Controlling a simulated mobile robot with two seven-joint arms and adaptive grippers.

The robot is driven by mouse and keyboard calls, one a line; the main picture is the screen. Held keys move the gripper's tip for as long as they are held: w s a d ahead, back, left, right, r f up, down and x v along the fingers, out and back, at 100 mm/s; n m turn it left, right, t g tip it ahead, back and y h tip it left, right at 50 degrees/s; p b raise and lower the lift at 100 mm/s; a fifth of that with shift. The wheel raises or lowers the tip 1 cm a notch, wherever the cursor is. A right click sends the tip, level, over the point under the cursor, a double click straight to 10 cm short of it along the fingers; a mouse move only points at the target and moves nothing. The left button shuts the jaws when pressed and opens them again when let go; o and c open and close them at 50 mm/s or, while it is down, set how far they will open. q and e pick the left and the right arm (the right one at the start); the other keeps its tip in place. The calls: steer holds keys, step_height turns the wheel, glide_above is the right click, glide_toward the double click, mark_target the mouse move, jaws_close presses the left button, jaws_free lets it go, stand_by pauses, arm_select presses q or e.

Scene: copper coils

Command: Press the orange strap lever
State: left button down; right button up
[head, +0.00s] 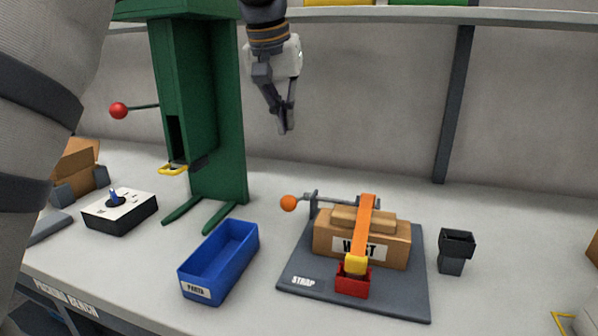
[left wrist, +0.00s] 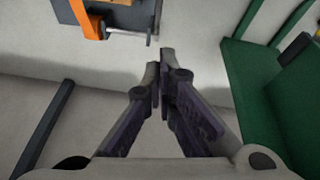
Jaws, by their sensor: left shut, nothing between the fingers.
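The strap lever is a grey bar with an orange ball knob (head: 289,203) at its left end, behind the cardboard box (head: 392,246) on the dark strap board (head: 388,302). An orange strap (head: 366,217) runs over the box to a red block (head: 352,283) with a yellow piece. My left gripper (head: 285,130) is shut and empty, pointing down, well above and behind the lever, apart from it. My right gripper is in neither view.
A green press stand (head: 222,110) with a red-knobbed handle (head: 118,110) stands to the left. A blue parts bin (head: 236,260) is left of the board, a black holder (head: 457,246) right of it. A control box (head: 119,214) is far left. A shelf (head: 420,14) crosses above.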

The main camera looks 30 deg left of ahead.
arm_select(q)
glide_above(298, 199)
steer(key=w+a, duration=0.1)
steer(key=a, duration=0.1)
step_height(298, 199, down, 10)
steer(key=s, duration=0.1)
steer(key=s+d+f, duration=0.1)
steer(key=s+p, duration=0.1)
steer(key=shift+d+f, duration=0.4)
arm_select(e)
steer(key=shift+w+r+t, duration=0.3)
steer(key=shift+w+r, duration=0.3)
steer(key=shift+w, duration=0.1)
